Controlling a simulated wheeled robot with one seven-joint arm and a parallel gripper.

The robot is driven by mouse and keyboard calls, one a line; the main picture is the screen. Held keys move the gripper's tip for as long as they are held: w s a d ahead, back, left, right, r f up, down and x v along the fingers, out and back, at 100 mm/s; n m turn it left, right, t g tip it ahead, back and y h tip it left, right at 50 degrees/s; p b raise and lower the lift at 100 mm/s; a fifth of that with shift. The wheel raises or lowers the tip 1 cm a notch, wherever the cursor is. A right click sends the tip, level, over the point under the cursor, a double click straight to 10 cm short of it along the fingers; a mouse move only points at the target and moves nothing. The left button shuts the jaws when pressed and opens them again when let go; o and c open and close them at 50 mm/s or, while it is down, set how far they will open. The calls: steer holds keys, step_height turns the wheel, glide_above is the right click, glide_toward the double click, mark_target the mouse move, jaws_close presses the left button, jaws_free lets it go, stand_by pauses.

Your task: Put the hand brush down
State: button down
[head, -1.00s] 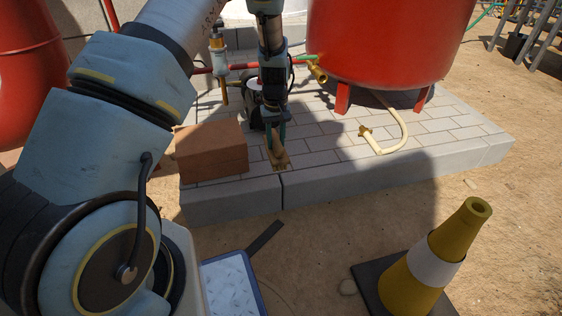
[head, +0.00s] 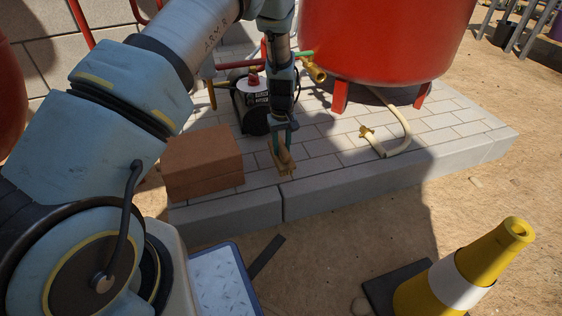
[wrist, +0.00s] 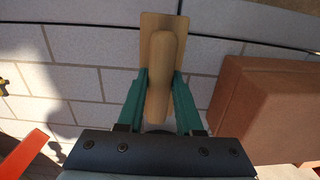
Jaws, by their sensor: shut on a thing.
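The hand brush (head: 287,168) has a light wooden handle and a flat wooden back. In the head view it is at the lower end of my arm, just over the paved plinth near its front edge. My gripper (head: 281,145) is shut on the handle. In the wrist view the green fingers of my gripper (wrist: 158,95) lie on both sides of the brush handle (wrist: 160,70), and the flat back shows beyond it. I cannot tell whether the brush touches the paving. Its bristles are hidden.
Brown blocks (head: 203,160) stand on the plinth (head: 330,155) left of my gripper. A red tank (head: 385,40) on legs stands behind right. A pale hose (head: 405,132) with a brass fitting lies to the right. A yellow and white cone (head: 465,275) stands on the ground.

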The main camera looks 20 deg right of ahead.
steer(key=shift+f+b, duration=0.7)
steer(key=shift+f, duration=1.6)
steer(key=shift+f, duration=0.2)
steer(key=c, duration=0.6)
jaws_free()
steer(key=shift+o, duration=0.2)
